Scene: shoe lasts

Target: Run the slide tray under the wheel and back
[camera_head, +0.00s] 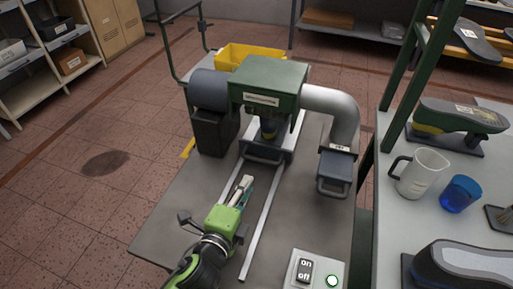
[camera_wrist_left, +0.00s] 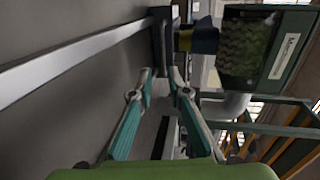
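The slide tray (camera_head: 283,155) sits on two pale rails (camera_head: 263,222), at the foot of the green machine (camera_head: 270,84). A dark blue and yellow piece (camera_head: 268,128) stands on it below the housing; it also shows in the left wrist view (camera_wrist_left: 197,40). A dark bristly wheel (camera_wrist_left: 245,45) shows beneath the housing in the left wrist view. My left gripper (camera_head: 246,182) is low between the rails at the tray's near side. Its fingertips (camera_wrist_left: 161,73) are close together by the tray's grey front; whether they clasp a handle is unclear. My right gripper is out of view.
A fat grey duct (camera_head: 340,112) drops right of the machine to a dark box (camera_head: 335,172). An on/off switch panel (camera_head: 312,271) with a lit green button is at the bench's front. A jug (camera_head: 422,174) and blue cup (camera_head: 460,194) stand on the right table.

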